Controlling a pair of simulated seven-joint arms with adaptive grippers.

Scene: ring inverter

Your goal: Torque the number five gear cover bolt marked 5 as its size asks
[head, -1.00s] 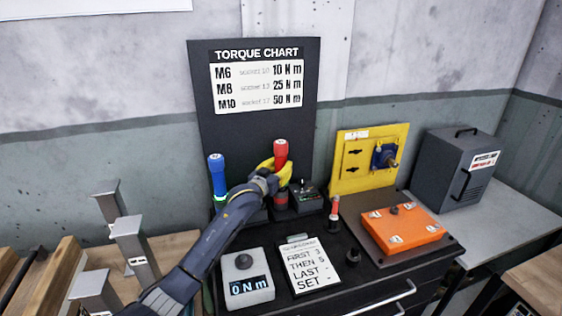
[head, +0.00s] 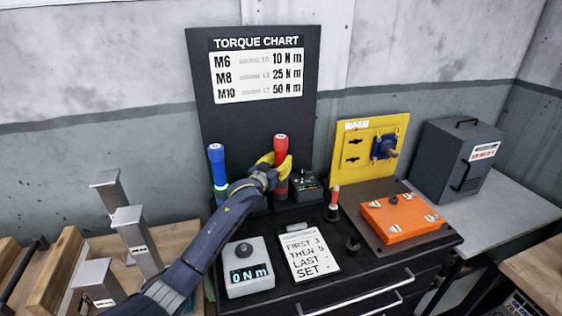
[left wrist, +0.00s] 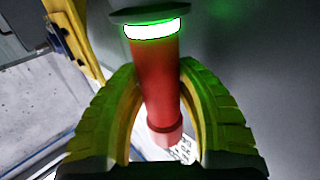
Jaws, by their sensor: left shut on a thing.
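My left gripper (head: 283,168) has its yellow fingers shut around the red tool (head: 281,150), which stands upright in front of the torque chart (head: 257,75). In the left wrist view the red handle (left wrist: 162,85) sits between both fingers, with a lit white-green ring at one end. The orange gear cover (head: 403,217) lies on a dark plate at the right with several bolts in pale marked spots; the marks are too small to read. The chart reads M6 10, M8 25 and M10 50 N m. My right gripper is out of view.
A blue tool (head: 217,170) stands left of the red one. A grey box (head: 249,265) reads 0 Nm, beside a note card (head: 309,255) reading "first 3 then 5 last set". A small red-handled tool (head: 334,200) and a yellow board (head: 368,155) stand further right.

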